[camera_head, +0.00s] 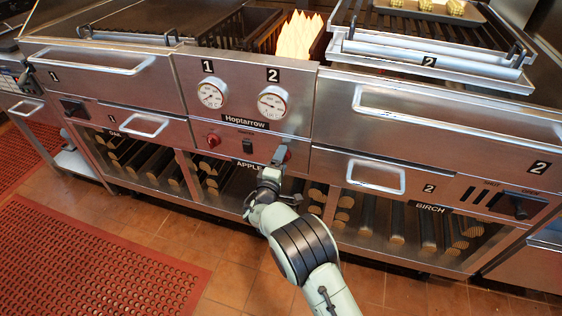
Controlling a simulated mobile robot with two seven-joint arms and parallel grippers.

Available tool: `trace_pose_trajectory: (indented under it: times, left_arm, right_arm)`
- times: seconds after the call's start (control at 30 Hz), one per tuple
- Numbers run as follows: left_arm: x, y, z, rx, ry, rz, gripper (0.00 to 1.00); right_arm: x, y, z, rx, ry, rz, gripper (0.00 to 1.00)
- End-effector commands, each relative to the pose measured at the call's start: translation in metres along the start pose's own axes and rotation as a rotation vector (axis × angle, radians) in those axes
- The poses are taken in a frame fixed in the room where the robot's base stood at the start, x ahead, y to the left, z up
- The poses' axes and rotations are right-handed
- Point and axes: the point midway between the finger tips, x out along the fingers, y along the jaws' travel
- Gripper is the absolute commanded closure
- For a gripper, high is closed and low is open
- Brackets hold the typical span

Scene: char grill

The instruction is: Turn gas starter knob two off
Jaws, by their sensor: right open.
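Gas starter knob two (288,156) is a red knob on the steel front panel, below gauge 2 and right of a black switch. It is partly hidden by my right gripper (279,158), so its turn cannot be read. My right gripper is open, with its fingertips at the knob; whether they touch it cannot be told. The matching red knob one (213,140) sits to the left, below gauge 1. My left gripper is out of view.
Two gauges (272,103) sit above the knobs, with a black switch (247,146) between the knobs. A drawer handle (375,177) juts out at the right, another (143,125) at the left. Wood logs lie in the lower compartments. Flames (298,38) burn behind the panel.

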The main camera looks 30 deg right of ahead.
Motion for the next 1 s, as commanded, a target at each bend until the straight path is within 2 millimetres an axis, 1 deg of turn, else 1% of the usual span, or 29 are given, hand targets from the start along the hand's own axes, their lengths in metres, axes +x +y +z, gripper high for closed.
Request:
trace_pose_trajectory:
  times: [0.07,0.17,0.27,0.5,0.6,0.7,0.83,1.0]
  left_arm:
    - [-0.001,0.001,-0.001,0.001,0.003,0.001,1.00]
    - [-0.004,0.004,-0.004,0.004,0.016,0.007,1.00]
    - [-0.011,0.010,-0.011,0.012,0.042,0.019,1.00]
    - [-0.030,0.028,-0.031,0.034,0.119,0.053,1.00]
    - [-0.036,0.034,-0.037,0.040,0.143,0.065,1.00]
    - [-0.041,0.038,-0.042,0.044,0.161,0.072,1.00]
    - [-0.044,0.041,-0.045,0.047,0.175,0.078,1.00]
    - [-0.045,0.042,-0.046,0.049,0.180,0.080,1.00]
  right_arm:
    - [-0.002,0.000,0.000,-0.001,0.000,-0.001,0.26]
    - [-0.012,0.000,-0.001,-0.001,0.001,-0.003,0.26]
    - [-0.029,0.001,0.000,-0.002,0.002,-0.003,0.26]
    - [-0.084,0.003,-0.001,-0.001,0.004,-0.002,0.26]
    - [-0.104,0.002,-0.001,0.000,0.003,-0.003,0.26]
    - [-0.119,0.001,-0.001,-0.001,0.003,-0.002,0.26]
    - [-0.130,0.000,-0.001,0.000,0.002,-0.001,0.26]
    - [-0.134,0.000,0.000,0.001,0.001,0.000,0.26]
